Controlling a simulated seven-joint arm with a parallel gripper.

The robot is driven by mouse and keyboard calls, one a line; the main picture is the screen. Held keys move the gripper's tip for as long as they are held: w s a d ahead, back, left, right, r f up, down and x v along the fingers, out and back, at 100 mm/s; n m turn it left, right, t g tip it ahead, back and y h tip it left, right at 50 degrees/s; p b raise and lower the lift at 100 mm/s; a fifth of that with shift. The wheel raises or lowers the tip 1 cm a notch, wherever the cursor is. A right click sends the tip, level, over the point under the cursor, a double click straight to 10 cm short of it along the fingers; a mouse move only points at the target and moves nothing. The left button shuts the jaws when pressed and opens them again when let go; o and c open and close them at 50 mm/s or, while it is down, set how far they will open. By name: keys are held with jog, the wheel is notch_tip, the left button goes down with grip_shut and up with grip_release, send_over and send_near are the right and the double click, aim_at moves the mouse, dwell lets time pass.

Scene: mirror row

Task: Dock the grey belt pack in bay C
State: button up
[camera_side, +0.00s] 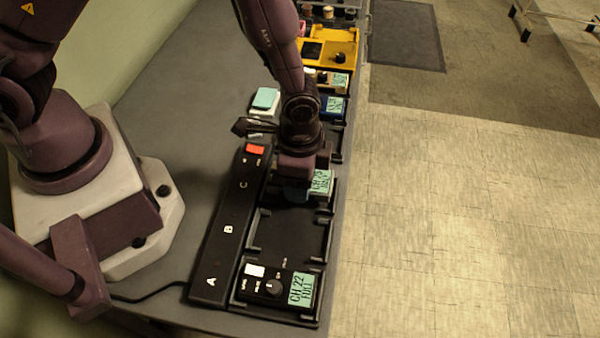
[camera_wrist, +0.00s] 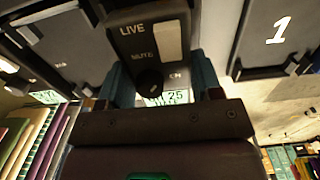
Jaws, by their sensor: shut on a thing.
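My gripper (camera_side: 297,180) is over the bay marked C of the charging rack (camera_side: 228,228). Its two blue fingers are shut on a dark grey belt pack (camera_wrist: 150,42), one on each side. The wrist view shows LIVE and MUTE lettering, a pale switch, a knob and a CH 25 display on this pack. In the side view only its green display (camera_side: 321,181) shows clearly; my gripper hides most of its body. I cannot tell whether it is seated or held just above the bay floor.
Bay B (camera_side: 290,232) is empty. A black CH 22 FULL pack (camera_side: 272,288) sits in bay A. Beyond bay C are a blue pack (camera_side: 325,106), a yellow case (camera_side: 325,48) and a small block with a teal top (camera_side: 265,98). The floor lies right of the table edge.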

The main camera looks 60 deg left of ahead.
jog(key=shift+f, duration=1.15)
dwell(0.4)
jog(key=o, duration=1.1)
notch_tip(320, 180, up, 13)
jog(key=s+a+r+n+t, duration=0.2)
jog(key=s+a+r+n, duration=0.2)
jog(key=a+r, duration=0.3)
jog(key=s+a+r+n+t, duration=0.3)
jog(key=s+a+r+n, duration=0.2)
jog(key=r, duration=0.8)
jog(key=shift+s+a+r+t, duration=0.3)
jog(key=shift+s+a, duration=0.4)
jog(key=shift+a, duration=0.5)
